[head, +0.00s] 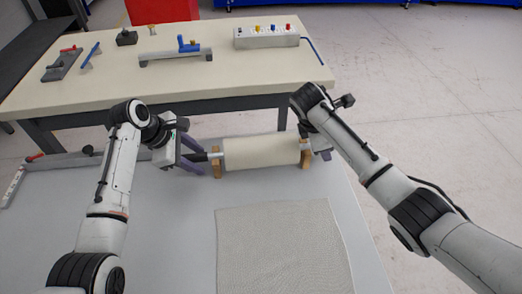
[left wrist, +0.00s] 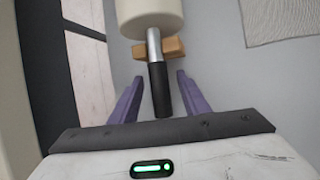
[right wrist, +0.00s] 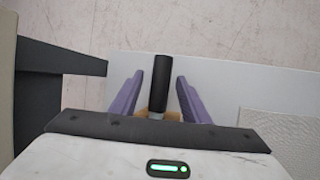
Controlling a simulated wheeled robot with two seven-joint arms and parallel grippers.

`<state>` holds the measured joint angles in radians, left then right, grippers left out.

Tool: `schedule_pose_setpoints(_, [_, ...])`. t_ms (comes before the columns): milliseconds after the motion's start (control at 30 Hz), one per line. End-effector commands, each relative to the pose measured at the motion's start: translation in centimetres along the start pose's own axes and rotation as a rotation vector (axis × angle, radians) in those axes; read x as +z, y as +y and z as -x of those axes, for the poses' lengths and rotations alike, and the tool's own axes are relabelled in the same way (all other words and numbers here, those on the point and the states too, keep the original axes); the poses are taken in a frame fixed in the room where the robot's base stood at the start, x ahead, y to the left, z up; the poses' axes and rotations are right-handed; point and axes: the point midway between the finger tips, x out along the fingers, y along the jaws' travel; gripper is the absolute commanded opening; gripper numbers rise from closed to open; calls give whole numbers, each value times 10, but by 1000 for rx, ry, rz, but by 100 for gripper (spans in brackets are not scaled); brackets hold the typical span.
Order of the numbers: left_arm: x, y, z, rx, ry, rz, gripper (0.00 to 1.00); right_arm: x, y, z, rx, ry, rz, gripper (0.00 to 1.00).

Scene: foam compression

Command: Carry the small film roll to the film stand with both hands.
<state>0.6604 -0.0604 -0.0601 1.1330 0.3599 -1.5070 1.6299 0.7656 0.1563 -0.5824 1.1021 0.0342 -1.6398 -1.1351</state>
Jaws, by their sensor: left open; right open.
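The film roll (head: 262,152) is a cream cylinder lying level on two wooden supports (head: 216,163) on the grey table. A metal shaft with black end grips sticks out of both ends. My left gripper (head: 200,160) is open at the roll's left end. In the left wrist view the black grip (left wrist: 160,92) lies between its purple fingers, with gaps on both sides. My right gripper (head: 319,148) is open at the right end, partly hidden by its arm. In the right wrist view the other black grip (right wrist: 160,85) lies between its fingers. I cannot tell which item is the film stand.
A cloth (head: 280,250) lies on the grey table (head: 165,245) in front of the roll. A bar with a red handle (head: 34,157) lies at the left. The cream table (head: 120,80) behind holds a blue-handled tool (head: 188,46), a power strip (head: 265,37) and small tools.

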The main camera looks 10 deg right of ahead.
Motion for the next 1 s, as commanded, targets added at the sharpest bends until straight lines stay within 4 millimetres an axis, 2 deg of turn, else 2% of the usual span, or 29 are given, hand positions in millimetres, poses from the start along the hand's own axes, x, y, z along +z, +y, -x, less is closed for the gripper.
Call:
schedule_pose_setpoints(100, [0, 0, 0, 0, 0, 0, 42, 0, 0, 0, 0, 1, 0, 42])
schedule_pose_setpoints(133, [0, 0, 0, 0, 0, 0, 39, 0, 0, 0, 0, 1, 0, 39])
schedule_pose_setpoints(367, [0, 0, 0, 0, 0, 0, 0, 0, 0, 0, 0, 1, 0, 0])
schedule_pose_setpoints(1000, [0, 0, 0, 0, -1, 0, 0, -1, 0, 1, 0, 1, 0, 0])
